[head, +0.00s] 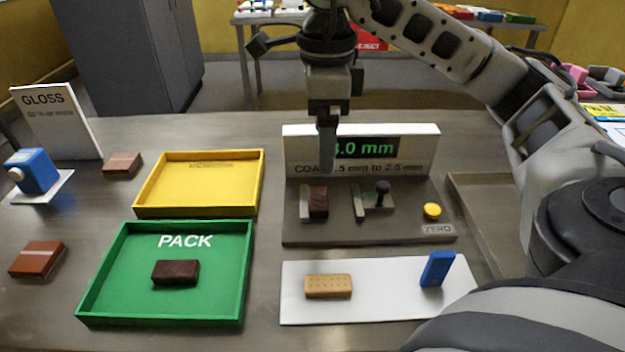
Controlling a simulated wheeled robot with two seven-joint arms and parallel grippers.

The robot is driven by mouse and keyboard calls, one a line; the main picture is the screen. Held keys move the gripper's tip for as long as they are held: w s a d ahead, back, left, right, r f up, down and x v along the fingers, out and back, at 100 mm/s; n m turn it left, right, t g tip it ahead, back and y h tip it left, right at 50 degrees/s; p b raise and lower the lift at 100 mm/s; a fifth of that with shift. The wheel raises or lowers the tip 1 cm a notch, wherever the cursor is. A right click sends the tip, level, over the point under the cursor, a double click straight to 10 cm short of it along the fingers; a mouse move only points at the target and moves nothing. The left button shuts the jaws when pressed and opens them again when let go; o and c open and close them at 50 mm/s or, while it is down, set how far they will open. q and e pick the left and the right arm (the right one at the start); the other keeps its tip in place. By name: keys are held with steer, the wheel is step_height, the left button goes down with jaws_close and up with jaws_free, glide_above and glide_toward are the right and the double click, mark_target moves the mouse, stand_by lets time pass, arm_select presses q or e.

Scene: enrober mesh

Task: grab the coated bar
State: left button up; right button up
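A dark brown coated bar (318,203) stands in the gauge (300,238), against its left jaw. Another dark brown bar (175,272) lies in the green PACK tray (92,290). Two redder brown bars lie on the table, one at the back left (122,165) and one at the front left (37,259). A plain pale biscuit bar (328,286) lies on a white board (385,300). My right gripper (327,158) hangs pointing down above the gauge bar, apart from it, in front of the display; its fingers show edge-on. My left gripper is out of view.
The display (410,150) ends in ".0 mm", its first digit partly hidden. A yellow tray (225,190) is empty. A blue block (437,269) stands on the white board. A yellow button (432,211) sits by ZERO. A GLOSS sign (55,125) and blue device (35,171) stand left.

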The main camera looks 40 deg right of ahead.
glide_above(318, 197)
steer(key=f, duration=0.5)
steer(key=shift+s+d+f, duration=0.2)
steer(key=shift+d+f, duration=0.05)
steer(key=shift+w+a+f, duration=0.1)
steer(key=shift+a+f, duration=0.05)
steer(key=shift+f, duration=1.25)
steer(key=shift+w+a+f, duration=0.1)
steer(key=shift+f, duration=1.25)
steer(key=shift+c, duration=0.3)
steer(key=c, duration=0.8)
